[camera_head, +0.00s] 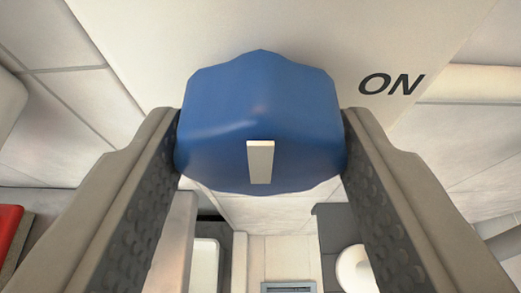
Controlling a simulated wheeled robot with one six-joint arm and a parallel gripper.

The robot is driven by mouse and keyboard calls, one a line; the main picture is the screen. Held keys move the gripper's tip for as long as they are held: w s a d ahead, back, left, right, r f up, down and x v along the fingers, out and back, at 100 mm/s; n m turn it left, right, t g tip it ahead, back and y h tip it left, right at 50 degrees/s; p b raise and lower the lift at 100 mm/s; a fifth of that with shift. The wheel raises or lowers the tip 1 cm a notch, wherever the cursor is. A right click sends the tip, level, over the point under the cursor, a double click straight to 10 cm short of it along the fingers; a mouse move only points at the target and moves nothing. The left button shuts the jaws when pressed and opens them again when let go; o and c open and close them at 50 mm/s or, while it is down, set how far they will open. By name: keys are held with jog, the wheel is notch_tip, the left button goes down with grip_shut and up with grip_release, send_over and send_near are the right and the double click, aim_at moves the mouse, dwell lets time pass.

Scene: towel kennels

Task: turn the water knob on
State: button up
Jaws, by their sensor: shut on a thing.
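The blue water knob (225,125) is mounted on a pale panel (200,35) in the upper middle of the picture. A light grey marker bar on the knob's face stands nearly upright, at the lower middle of the knob. Black letters "ON" (391,84) are printed on the panel to the upper right of the knob. My gripper (260,135) is shut on the knob, with one grey, dimpled finger pad against its left side and the other against its right side.
Pale tiled wall (60,110) surrounds the panel. A red thing (9,232) shows at the lower left edge. A white round thing (354,268) in a dark grey frame shows at the lower right, behind my right finger.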

jog(key=m+y, duration=0.2)
jog(key=m, duration=0.1)
jog(key=shift+d+f+y, duration=0.1)
jog(key=shift+d+y, duration=0.1)
jog(key=shift+y, duration=0.1)
jog(key=m+y, duration=0.1)
jog(key=m, duration=0.2)
jog(key=shift+f+t+y, duration=0.1)
jog(key=shift+t+y, duration=0.2)
jog(key=shift+y, duration=0.1)
jog(key=m, duration=0.2)
jog(key=m+y, duration=0.1)
jog(key=shift+d+f+m+t+y, duration=0.1)
jog(key=shift+m+t+y, duration=0.2)
jog(key=shift+m+t, duration=0.1)
jog(key=shift+m+t+y, duration=0.5)
jog(key=shift+m+t, duration=0.2)
jog(key=shift+m, duration=1)
jog(key=o, duration=1)
jog(key=shift+c, duration=0.2)
